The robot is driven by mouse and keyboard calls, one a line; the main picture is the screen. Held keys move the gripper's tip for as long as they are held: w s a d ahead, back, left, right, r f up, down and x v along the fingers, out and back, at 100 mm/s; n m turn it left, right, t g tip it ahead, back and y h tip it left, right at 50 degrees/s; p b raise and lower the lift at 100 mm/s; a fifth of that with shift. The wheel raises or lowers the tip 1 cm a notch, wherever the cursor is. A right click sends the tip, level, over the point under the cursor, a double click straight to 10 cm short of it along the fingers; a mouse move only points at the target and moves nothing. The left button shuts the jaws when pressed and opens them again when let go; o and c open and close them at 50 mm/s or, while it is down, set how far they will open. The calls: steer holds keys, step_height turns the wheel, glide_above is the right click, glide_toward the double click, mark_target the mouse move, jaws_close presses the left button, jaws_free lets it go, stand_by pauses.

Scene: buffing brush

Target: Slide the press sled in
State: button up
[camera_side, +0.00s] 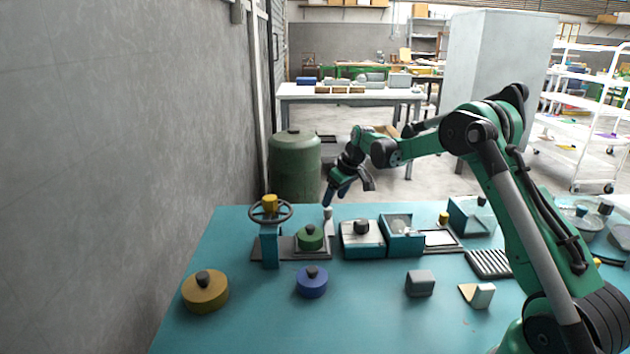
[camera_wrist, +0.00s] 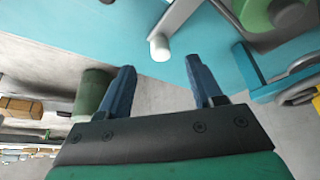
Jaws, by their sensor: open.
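The press has a blue post with a dark handwheel (camera_side: 270,212) and a yellow top. Beside it, on a flat grey base, sits a green disc (camera_side: 310,237) with a dark knob, seemingly on the press sled; the sled's own edges are hard to make out. A pale upright handle (camera_side: 328,218) stands at the far side of the disc. My gripper (camera_side: 335,196) is open and empty, just above and behind that handle. In the wrist view the pale handle tip (camera_wrist: 159,47) lies ahead of the gap between my open fingers (camera_wrist: 160,65), apart from both. The green disc (camera_wrist: 262,12) shows at upper right.
A yellow disc (camera_side: 205,292) and a blue disc (camera_side: 312,282) sit in front. A white-topped box (camera_side: 362,240) and a blue open box (camera_side: 403,238) stand to the right. The table's back edge lies beneath my gripper; a green drum (camera_side: 295,165) stands beyond it.

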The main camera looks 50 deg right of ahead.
mark_target(329, 209)
steer(key=shift+x, duration=2.35)
steer(key=shift+r, duration=0.1)
jaws_close()
steer(key=shift+a, duration=0.1)
